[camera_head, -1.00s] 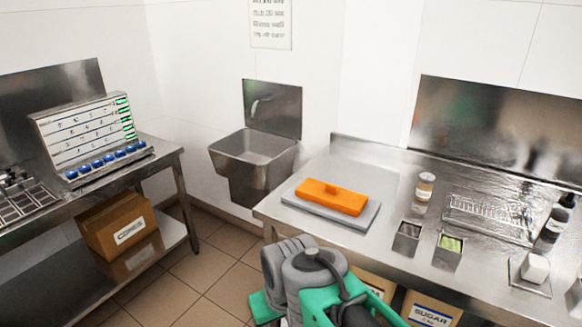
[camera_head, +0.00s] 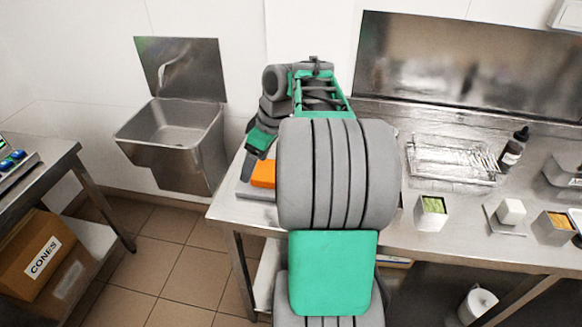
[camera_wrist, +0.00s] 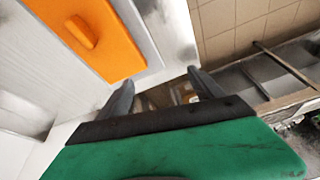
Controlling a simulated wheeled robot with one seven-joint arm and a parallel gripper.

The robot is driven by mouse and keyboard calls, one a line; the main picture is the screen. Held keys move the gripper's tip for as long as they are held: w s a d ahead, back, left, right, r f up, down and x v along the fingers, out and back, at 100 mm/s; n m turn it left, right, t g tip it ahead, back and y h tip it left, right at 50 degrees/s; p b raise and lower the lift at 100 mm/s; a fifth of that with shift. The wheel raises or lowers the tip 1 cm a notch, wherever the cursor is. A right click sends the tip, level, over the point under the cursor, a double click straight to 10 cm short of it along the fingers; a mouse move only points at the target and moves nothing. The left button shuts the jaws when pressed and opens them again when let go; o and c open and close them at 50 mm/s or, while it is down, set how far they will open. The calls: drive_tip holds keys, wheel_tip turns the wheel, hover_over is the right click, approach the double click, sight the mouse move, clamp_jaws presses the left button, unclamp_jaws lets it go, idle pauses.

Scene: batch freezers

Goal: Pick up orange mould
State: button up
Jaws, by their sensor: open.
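The orange mould (camera_head: 263,174) is a flat block lying on a grey slab (camera_head: 256,193) at the left end of the steel table. In the head view my arm hides most of it. In the wrist view the orange mould (camera_wrist: 98,38) shows its flat top with a raised grip in the middle, at the upper left. My gripper (camera_wrist: 160,88) is open and empty, with its fingers apart. It is beside the mould, near the table's edge, and the fingers do not touch it. In the head view my gripper (camera_head: 247,166) hangs just left of the mould.
A steel sink (camera_head: 175,130) hangs on the wall to the left. A metal cup with green contents (camera_head: 431,212), a wire rack (camera_head: 452,160) and a dark bottle (camera_head: 513,150) stand on the table to the right. A cones box (camera_head: 35,255) sits on the left shelf.

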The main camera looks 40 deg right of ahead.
drive_tip(key=o, duration=0.4)
drive_tip(key=s+d, duration=0.1)
drive_tip(key=d, duration=0.3)
drive_tip(key=s+d+n, duration=0.1)
drive_tip(key=d, duration=0.4)
drive_tip(key=s+d+f+n, duration=0.1)
drive_tip(key=s+d, duration=0.1)
drive_tip(key=d, duration=0.2)
drive_tip(key=shift+d+y+p, duration=0.15)
drive_tip(key=shift+y+p, duration=0.15)
drive_tip(key=shift+p, duration=0.05)
drive_tip(key=shift+o, duration=0.3)
drive_tip(key=x, duration=0.7)
drive_tip(key=shift+f, duration=0.25)
drive_tip(key=c, duration=1.1)
